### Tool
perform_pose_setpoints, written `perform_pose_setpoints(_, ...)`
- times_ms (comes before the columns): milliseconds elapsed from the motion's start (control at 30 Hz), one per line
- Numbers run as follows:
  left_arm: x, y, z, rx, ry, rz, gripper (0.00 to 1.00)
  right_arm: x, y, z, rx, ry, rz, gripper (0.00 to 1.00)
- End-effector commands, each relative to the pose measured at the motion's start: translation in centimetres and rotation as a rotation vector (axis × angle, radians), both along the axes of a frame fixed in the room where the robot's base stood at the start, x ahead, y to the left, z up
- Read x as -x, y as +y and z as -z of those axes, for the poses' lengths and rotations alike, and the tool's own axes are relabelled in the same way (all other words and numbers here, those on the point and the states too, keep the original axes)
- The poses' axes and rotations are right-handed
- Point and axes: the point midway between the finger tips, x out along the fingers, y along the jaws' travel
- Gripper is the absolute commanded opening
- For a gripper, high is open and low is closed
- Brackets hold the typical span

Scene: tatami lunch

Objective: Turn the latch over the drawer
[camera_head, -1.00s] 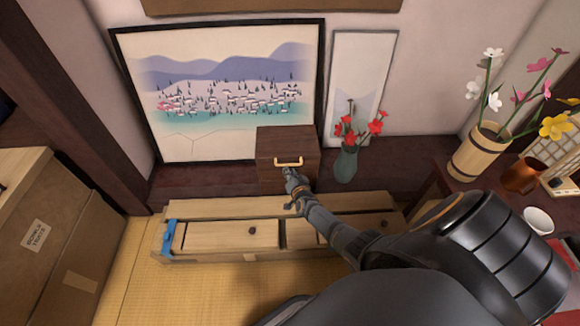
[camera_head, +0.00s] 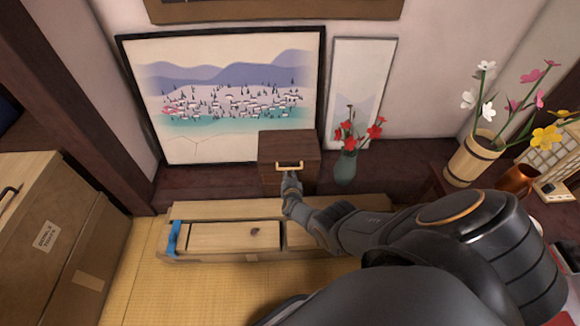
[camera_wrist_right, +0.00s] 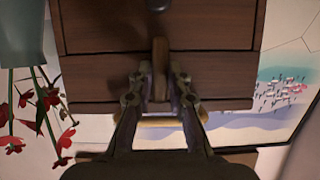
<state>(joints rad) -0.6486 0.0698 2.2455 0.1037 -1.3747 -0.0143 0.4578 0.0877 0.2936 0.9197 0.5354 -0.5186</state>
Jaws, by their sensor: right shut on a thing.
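A small dark wooden box (camera_head: 288,145) with a brass handle (camera_head: 289,165) on top stands against the wall. In the right wrist view its drawer front (camera_wrist_right: 215,25) shows with a dark round knob (camera_wrist_right: 158,5). A brown wooden latch (camera_wrist_right: 160,58) lies lengthwise across the drawer's edge, in line with the knob. My right gripper (camera_wrist_right: 160,90) is shut on the latch, a finger on each side. In the head view the right gripper (camera_head: 290,182) is at the box's front and the latch is hidden. My left gripper is not in view.
A vase with red flowers (camera_head: 346,165) stands close to the box's right. A framed landscape picture (camera_head: 225,100) leans behind it. A low light-wood chest (camera_head: 215,236) with a blue clip (camera_head: 174,238) lies in front. Cardboard boxes (camera_head: 50,240) stand at left.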

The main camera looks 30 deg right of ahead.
Motion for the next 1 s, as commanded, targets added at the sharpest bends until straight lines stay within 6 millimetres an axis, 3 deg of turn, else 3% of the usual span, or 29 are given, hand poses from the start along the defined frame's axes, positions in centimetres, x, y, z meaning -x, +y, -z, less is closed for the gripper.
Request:
perform_pose_setpoints(900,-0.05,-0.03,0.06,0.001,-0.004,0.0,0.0,-0.05,-0.01,-0.04,0.052,0.031,0.0,0.0)
perform_pose_setpoints(933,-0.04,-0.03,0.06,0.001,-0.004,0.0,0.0,-0.05,-0.02,-0.04,0.053,0.03,0.0,0.2)
perform_pose_setpoints(1000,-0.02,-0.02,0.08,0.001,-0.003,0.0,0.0,-0.05,-0.01,-0.04,0.053,0.03,0.0,0.29)
